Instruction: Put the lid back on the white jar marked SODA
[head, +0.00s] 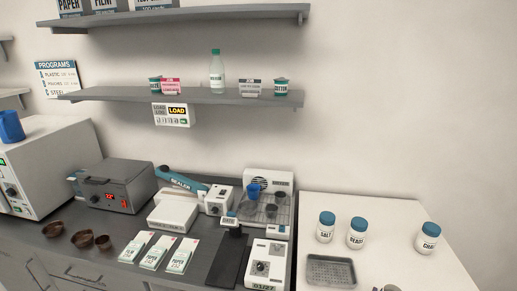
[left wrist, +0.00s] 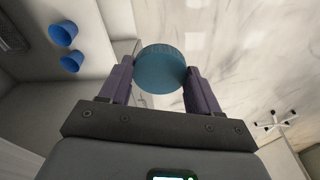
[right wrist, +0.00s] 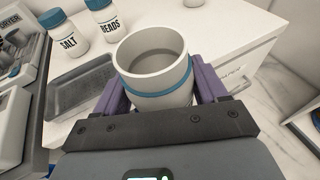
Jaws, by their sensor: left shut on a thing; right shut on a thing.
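My left gripper (left wrist: 160,75) is shut on a round blue lid (left wrist: 160,68) with a ridged rim, seen in the left wrist view. My right gripper (right wrist: 160,95) is shut on a white jar (right wrist: 153,85) with a blue band, seen in the right wrist view. The jar's mouth is open and its inside looks empty. No SODA marking shows on the side of the jar in view. The lid and the jar are apart, each in its own gripper. Neither the held lid nor the held jar can be made out in the head view.
Blue-lidded jars marked SALT (head: 326,227), BEADS (head: 357,233) and CHAR (head: 427,238) stand on the white cabinet (head: 385,208). A grey tray (head: 331,270) lies in front of them. Instruments crowd the dark counter (head: 120,238) at left. The cabinet's back strip is clear.

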